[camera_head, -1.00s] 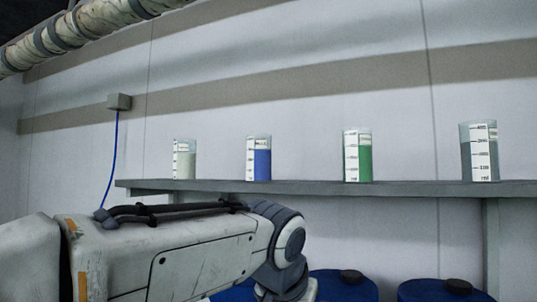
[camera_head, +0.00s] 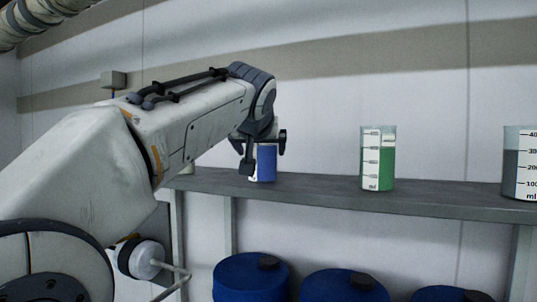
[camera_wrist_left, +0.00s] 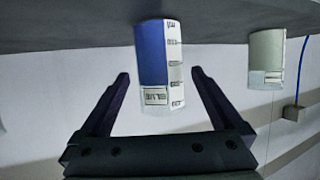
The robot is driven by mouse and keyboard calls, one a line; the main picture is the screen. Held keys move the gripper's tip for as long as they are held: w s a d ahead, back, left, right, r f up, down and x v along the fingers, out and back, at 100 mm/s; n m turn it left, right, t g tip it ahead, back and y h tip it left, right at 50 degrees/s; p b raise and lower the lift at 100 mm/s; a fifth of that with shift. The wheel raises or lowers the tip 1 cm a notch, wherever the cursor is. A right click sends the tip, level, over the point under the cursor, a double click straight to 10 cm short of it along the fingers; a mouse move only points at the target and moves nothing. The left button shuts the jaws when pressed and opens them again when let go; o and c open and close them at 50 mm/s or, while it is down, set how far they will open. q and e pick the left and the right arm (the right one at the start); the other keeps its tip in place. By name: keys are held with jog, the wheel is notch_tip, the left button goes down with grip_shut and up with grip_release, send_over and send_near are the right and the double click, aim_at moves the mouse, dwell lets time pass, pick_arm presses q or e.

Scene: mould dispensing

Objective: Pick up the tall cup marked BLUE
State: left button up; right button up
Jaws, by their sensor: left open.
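The tall cup marked BLUE (camera_head: 267,164) stands upright on the shelf, a clear graduated cup with blue contents. My left gripper (camera_head: 265,157) is open at this cup, with one finger showing on each side of it; its upper part is hidden. In the left wrist view the picture is upside down, and the BLUE cup (camera_wrist_left: 152,55) hangs from the top with its label readable. There the open fingers of the left gripper (camera_wrist_left: 160,80) lie left and right of the cup, with gaps on both sides. My right gripper is not in view.
A green cup (camera_head: 378,160) and a grey cup (camera_head: 520,165) stand farther right on the shelf (camera_head: 330,195). A pale cup (camera_wrist_left: 267,55) stands close to the BLUE one, mostly hidden by my arm in the head view. Blue drums (camera_head: 250,280) stand below.

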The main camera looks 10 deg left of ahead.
aim_at(262, 150)
pick_arm(q)
jog(key=p+x, duration=0.2)
jog(key=x, duration=0.1)
jog(key=shift+w, duration=0.45)
jog(key=shift+w+f+p, duration=0.15)
jog(key=shift+w+p, duration=0.15)
jog(key=shift+p, duration=0.1)
jog(key=shift+w+f, duration=0.2)
jog(key=shift+w, duration=0.05)
jog(key=c, duration=1.3)
jog(key=shift+r, duration=0.1)
jog(key=shift+c, duration=1.4)
jog(key=shift+r, duration=0.1)
